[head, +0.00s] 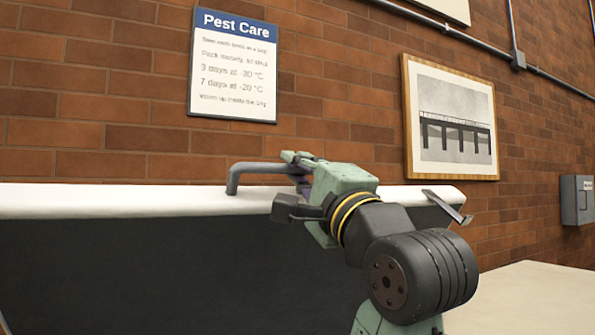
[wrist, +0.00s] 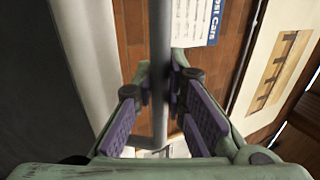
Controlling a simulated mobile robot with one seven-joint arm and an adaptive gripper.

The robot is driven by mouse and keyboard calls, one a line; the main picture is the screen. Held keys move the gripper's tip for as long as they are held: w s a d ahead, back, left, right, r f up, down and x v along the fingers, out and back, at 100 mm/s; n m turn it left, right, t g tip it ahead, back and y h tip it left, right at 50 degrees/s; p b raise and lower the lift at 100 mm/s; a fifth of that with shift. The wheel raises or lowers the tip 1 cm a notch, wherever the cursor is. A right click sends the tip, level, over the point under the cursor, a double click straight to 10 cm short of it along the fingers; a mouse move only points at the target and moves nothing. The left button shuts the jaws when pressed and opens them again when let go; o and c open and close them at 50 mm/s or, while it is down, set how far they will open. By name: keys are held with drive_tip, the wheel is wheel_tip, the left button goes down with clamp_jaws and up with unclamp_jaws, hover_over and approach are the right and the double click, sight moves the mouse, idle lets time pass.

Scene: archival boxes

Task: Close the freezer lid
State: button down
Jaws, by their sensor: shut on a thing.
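The freezer lid (head: 100,201) stands raised across the head view, with its white edge on top and its dark inner face towards me. It also fills the left of the wrist view (wrist: 85,50). A grey bar handle (head: 248,167) sticks up from its edge. In the wrist view the handle (wrist: 159,45) runs between my purple-padded fingers. My gripper (head: 300,161) is shut on the handle near its right part. My wrist hides the handle's right end in the head view. The freezer's body and opening are not visible.
A brick wall (head: 90,100) stands behind the lid, with a Pest Care sign (head: 234,70) and a framed bridge picture (head: 452,115). A grey wall box (head: 577,200) is at the far right. A pale flat surface (head: 530,295) lies at lower right.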

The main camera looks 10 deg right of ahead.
drive_tip(key=c, duration=1.6)
unclamp_jaws()
drive_tip(key=shift+s, duration=0.1)
drive_tip(key=v, duration=1.2)
drive_tip(key=shift+c, duration=0.4)
